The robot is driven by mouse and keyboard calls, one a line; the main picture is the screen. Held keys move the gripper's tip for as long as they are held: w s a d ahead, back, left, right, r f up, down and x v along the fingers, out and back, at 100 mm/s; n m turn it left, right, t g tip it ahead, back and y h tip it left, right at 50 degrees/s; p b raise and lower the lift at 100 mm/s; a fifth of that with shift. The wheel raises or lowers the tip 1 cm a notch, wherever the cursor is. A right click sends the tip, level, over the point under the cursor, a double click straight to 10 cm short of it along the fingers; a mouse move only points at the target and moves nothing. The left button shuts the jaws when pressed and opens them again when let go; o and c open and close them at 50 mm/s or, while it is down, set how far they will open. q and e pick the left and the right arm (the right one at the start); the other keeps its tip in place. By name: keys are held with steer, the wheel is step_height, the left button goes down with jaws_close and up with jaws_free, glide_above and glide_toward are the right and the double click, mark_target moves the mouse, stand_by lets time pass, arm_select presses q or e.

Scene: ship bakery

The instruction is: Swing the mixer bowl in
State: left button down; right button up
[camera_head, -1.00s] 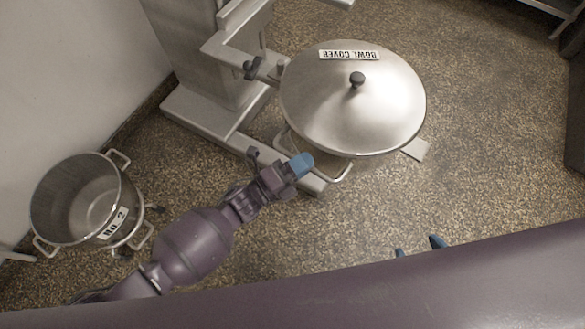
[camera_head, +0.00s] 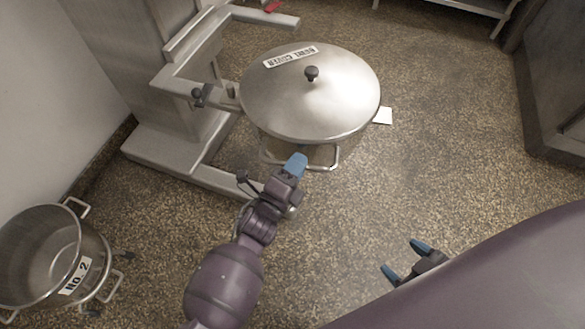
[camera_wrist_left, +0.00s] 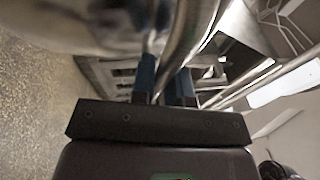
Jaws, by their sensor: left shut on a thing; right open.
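The mixer bowl (camera_head: 290,152) sits mostly hidden under a shiny round cover (camera_head: 340,100) with a black knob and a label. The far yoke arm (camera_head: 265,17) ends free of the bowl, with a gap between. My left gripper (camera_head: 297,165) is shut on the bowl's wire handle (camera_head: 331,160) at the near side. In the left wrist view its blue fingers (camera_wrist_left: 166,82) close around a metal bar. My right gripper (camera_head: 404,258) is open and empty over the floor.
A steel pot labelled No. 2 (camera_head: 45,255) stands at the lower left. The mixer's foot (camera_head: 190,170) runs along the floor below the bowl. A dark cabinet (camera_head: 555,90) stands at the right. A red piece (camera_head: 272,6) shows by the far yoke arm.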

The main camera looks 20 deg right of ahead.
arm_select(q)
steer(key=shift+d, duration=0.15)
steer(key=c, duration=1.1)
jaws_free()
steer(key=shift+c, duration=0.2)
